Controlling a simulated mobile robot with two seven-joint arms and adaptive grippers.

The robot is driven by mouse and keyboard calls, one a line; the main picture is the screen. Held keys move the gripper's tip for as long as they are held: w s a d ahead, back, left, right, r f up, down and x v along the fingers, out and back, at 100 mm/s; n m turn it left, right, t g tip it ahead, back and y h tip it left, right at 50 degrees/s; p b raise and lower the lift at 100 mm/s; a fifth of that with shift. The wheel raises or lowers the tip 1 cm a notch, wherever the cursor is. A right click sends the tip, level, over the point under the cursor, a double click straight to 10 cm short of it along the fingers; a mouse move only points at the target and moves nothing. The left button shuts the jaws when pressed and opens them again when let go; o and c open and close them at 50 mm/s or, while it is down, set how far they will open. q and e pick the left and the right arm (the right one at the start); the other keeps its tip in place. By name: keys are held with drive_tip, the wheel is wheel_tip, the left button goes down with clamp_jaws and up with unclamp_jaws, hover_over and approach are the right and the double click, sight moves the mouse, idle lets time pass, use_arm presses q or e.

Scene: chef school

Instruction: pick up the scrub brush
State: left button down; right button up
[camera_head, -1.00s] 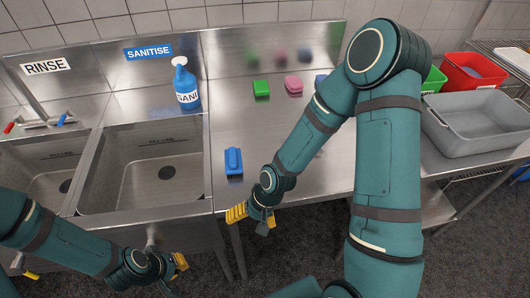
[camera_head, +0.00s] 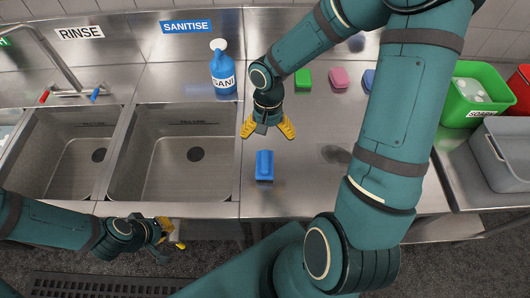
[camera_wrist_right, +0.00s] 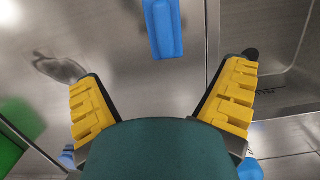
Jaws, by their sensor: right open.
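The blue scrub brush (camera_head: 264,166) lies on the steel counter, right of the sink basins and near the front edge. In the right wrist view the brush (camera_wrist_right: 163,28) is at the top middle, ahead of the space between the fingers. My right gripper (camera_head: 268,132) is open and empty, above the counter just behind the brush and apart from it. It also shows in the right wrist view (camera_wrist_right: 165,105), its yellow fingers spread wide. My left gripper (camera_head: 171,234) is low at the front left, before the sink edge; its fingers are partly hidden and their opening is unclear.
A blue SANITISE spray bottle (camera_head: 223,72) stands behind the basins. A green sponge (camera_head: 303,80) and a pink sponge (camera_head: 340,78) lie at the back, with another blue item (camera_head: 369,79) beside them. A green bin (camera_head: 476,92) and a grey tub (camera_head: 506,150) stand at right.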

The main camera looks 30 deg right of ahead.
sight(267, 160)
drive_tip(key=f, duration=0.2)
drive_tip(key=s+f, duration=0.1)
drive_tip(key=f, duration=0.2)
drive_tip(key=a+f+b, duration=0.1)
drive_tip(key=f, duration=0.2)
drive_tip(key=shift+s+a+f, duration=0.1)
drive_tip(key=shift+s+f, duration=0.1)
drive_tip(key=shift+s+a+f, duration=0.1)
drive_tip(key=shift+a+f, duration=0.1)
drive_tip(key=shift+f, duration=1.1)
drive_tip(key=shift+a+f, duration=0.2)
drive_tip(key=shift+f, duration=1.05)
drive_tip(key=c, duration=1.3)
